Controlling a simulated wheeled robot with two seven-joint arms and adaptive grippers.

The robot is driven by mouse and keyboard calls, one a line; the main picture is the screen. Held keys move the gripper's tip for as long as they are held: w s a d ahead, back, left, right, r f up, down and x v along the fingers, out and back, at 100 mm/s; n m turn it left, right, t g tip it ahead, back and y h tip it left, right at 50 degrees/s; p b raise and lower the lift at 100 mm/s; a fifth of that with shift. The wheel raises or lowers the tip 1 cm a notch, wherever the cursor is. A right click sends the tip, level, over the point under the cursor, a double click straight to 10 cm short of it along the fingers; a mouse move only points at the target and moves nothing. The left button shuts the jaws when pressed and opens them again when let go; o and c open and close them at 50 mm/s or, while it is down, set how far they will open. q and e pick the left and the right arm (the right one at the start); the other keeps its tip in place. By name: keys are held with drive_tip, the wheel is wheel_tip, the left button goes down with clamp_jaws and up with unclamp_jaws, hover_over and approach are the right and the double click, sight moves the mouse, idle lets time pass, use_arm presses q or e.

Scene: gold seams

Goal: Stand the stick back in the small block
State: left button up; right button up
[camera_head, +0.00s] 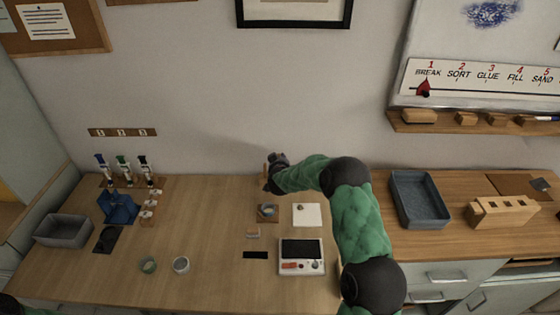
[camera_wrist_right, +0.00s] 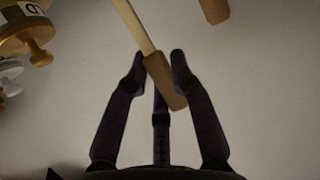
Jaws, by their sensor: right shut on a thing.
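My right gripper (camera_head: 272,172) is raised near the wall above the back of the table. In the right wrist view, my right gripper (camera_wrist_right: 158,66) is shut on a stick (camera_wrist_right: 136,28), which has a pale shaft and a thicker brown end (camera_wrist_right: 166,82). The stick is tilted in that view. In the head view, only a small tan part of the stick (camera_head: 265,169) shows beside the gripper. A small block (camera_head: 253,232) lies on the table below the gripper, apart from the stick; its top is too small to make out. My left gripper is out of view.
A square wooden piece with a grey round dish (camera_head: 267,212), a white tile (camera_head: 307,214) and a white device (camera_head: 301,257) are near the block. A blue stand (camera_head: 118,207) and grey bin (camera_head: 64,231) are at left.

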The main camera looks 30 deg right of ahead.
drive_tip(key=shift+f+b, duration=1.05)
drive_tip(key=shift+f, duration=0.8)
idle(1.1)
drive_tip(key=o, duration=0.9)
drive_tip(key=shift+c, duration=0.2)
drive_tip(key=shift+s, duration=0.1)
drive_tip(key=p+v, duration=0.2)
drive_tip(key=v, duration=0.2)
drive_tip(key=shift+s+a+r, duration=0.15)
drive_tip(key=shift+s+a, duration=0.1)
drive_tip(key=shift+s, duration=0.05)
idle(0.4)
drive_tip(key=v, duration=1.2)
